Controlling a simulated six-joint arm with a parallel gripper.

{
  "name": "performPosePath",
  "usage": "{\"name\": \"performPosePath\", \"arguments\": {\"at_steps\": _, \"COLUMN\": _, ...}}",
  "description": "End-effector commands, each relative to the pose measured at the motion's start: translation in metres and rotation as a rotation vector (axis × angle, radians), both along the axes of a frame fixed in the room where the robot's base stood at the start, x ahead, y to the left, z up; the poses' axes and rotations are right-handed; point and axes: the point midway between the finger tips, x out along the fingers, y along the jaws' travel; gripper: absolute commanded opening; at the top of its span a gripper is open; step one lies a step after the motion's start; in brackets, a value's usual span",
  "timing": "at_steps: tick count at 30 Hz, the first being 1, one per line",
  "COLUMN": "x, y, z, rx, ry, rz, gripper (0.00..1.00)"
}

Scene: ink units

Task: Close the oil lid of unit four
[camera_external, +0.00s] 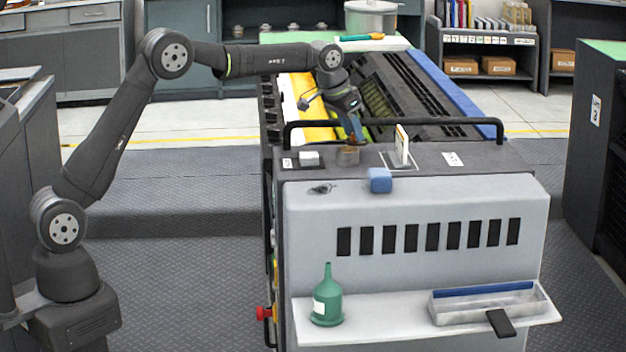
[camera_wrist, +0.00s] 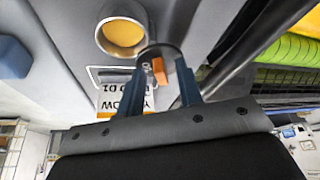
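On the top of the grey ink unit is a round oil opening with yellowish content, seen in the wrist view (camera_wrist: 122,36). In the external view, a brownish cup-like part (camera_external: 347,156) shows at that place. Beside the opening in the wrist view is a dark round part, seemingly the lid (camera_wrist: 158,50), with an orange tab (camera_wrist: 159,71). The opening is uncovered. My gripper (camera_external: 355,136) points down just above this part. Its two blue fingers are apart, one on each side of the orange tab in the wrist view (camera_wrist: 163,66). I cannot tell whether they touch it.
A black handrail (camera_external: 395,124) runs behind. A green oil can (camera_external: 327,300) stands on the front shelf.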

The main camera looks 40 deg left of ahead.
Motion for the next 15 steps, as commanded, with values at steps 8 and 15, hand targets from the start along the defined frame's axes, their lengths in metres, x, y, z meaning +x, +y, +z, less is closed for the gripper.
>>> {"name": "performPosePath", "arguments": {"at_steps": 8, "x": 0.0003, "y": -0.0001, "z": -0.0006, "rx": 0.0, "ry": 0.0, "rz": 0.0, "gripper": 0.29}}
{"name": "performPosePath", "arguments": {"at_steps": 15, "x": 0.0002, "y": 0.0, "z": -0.0005, "rx": 0.0, "ry": 0.0, "rz": 0.0, "gripper": 0.0}}
